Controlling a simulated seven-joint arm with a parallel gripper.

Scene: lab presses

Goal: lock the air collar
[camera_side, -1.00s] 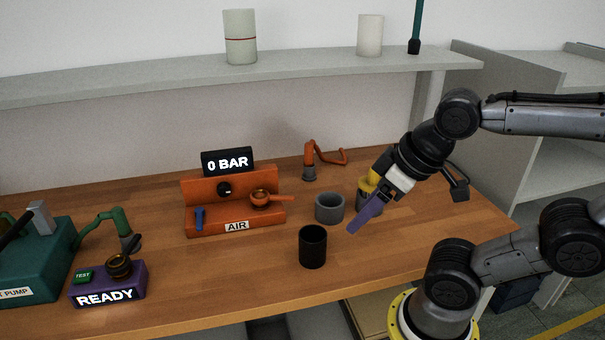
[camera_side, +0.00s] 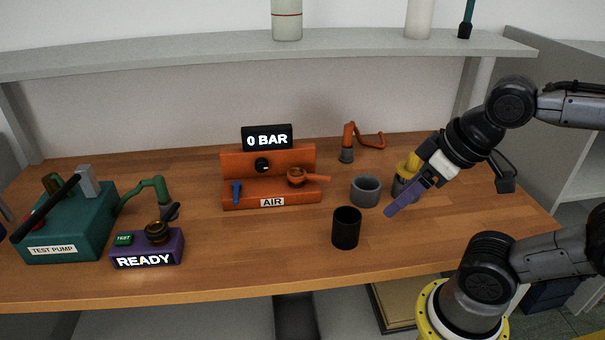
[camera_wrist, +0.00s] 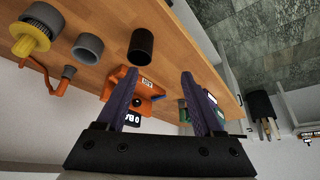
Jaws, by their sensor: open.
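The orange air unit (camera_side: 240,200) stands mid-table in the side view, with an AIR label and a "0 BAR" display (camera_side: 267,138). On its right is a round orange-brown collar (camera_side: 297,177) with a handle pointing right. A blue lever (camera_side: 236,192) is at its left and a black knob (camera_side: 262,165) on its back panel. My gripper (camera_side: 390,211), with purple fingers, is right of the unit, apart from it. In the wrist view my gripper (camera_wrist: 158,72) is open and empty, with the air unit (camera_wrist: 151,89) beyond, between the fingers; the collar is unclear there.
A grey cup (camera_side: 366,190) and a black cup (camera_side: 346,228) stand between my gripper and the air unit. A yellow-topped object (camera_side: 404,172) is beside my gripper. An orange hooked fitting (camera_side: 348,143) stands behind. The green test pump (camera_side: 90,225) and purple READY box (camera_side: 170,248) are left.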

